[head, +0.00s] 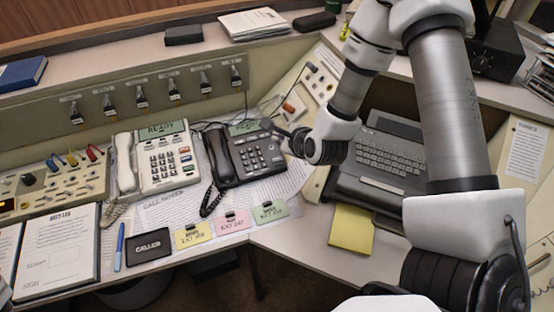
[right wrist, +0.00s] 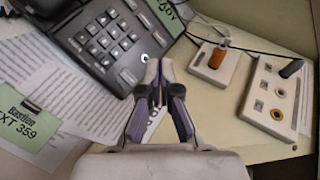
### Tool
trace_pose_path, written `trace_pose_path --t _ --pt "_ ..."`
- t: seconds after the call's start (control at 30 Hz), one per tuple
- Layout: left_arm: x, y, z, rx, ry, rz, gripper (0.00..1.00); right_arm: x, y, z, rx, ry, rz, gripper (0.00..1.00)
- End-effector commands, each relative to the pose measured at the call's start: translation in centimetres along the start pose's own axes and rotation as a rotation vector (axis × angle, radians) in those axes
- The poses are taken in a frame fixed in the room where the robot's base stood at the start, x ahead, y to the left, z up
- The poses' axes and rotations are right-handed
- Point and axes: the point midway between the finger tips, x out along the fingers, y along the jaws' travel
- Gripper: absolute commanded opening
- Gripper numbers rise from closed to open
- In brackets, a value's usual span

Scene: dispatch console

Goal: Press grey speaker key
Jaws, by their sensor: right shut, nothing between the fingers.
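The dark grey desk phone (head: 238,152) has its black handset on the left, a green display and a keypad. In the right wrist view the same phone (right wrist: 105,45) shows grey keys. A wider light grey key (right wrist: 128,77) sits at its near edge; I cannot read whether it is the speaker key. My right gripper (head: 270,125) is at the phone's upper right edge in the head view. In the right wrist view its fingertips (right wrist: 160,68) are together, empty, just beside the phone's edge. I cannot tell whether they touch it. My left gripper is not in view.
A white phone (head: 165,158) stands left of the dark one. A grey keyboard terminal (head: 390,150) is to the right, under my right arm. A switch panel (right wrist: 278,97) and an orange-knobbed switch (right wrist: 216,60) lie close beside the gripper. Paper sheets cover the desk.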

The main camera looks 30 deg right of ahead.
Motion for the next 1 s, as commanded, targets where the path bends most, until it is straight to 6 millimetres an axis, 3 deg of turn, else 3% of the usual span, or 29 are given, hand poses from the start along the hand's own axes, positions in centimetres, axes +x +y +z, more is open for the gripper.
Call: trace_pose_path --t 0.43,1.0 --pt "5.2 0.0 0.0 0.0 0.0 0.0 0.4 4.7 3.6 -3.5 0.0 0.0 0.0 0.0" --pt "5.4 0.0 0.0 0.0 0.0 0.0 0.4 5.0 3.6 -3.6 0.0 0.001 0.001 0.0"
